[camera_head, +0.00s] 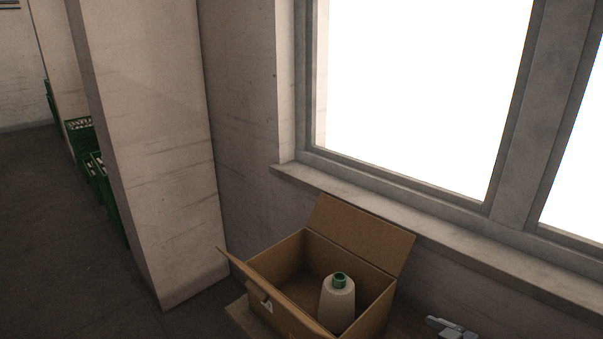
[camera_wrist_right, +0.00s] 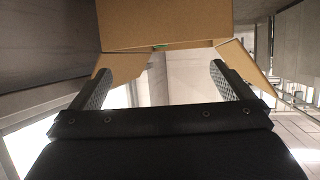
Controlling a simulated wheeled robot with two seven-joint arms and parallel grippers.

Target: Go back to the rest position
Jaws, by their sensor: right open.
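An open cardboard box (camera_head: 375,255) stands below the window in the head view, its flaps folded outward. A pale yarn cone (camera_head: 337,305) with a green top stands upright inside it, towards the right side. In the right wrist view the box (camera_wrist_right: 165,22) is beyond the fingers, and a small green spot, likely the cone's top (camera_wrist_right: 160,46), shows at its edge. My right gripper (camera_wrist_right: 160,68) is open, with nothing between its fingers, apart from the box. My left gripper is in neither view.
A window ledge (camera_head: 400,218) runs behind the box. A wall pillar (camera_head: 150,150) stands to the left. Green crates (camera_head: 105,195) are on the floor beyond it. A grey metallic part (camera_head: 450,327) shows at the lower right; I cannot tell what it is.

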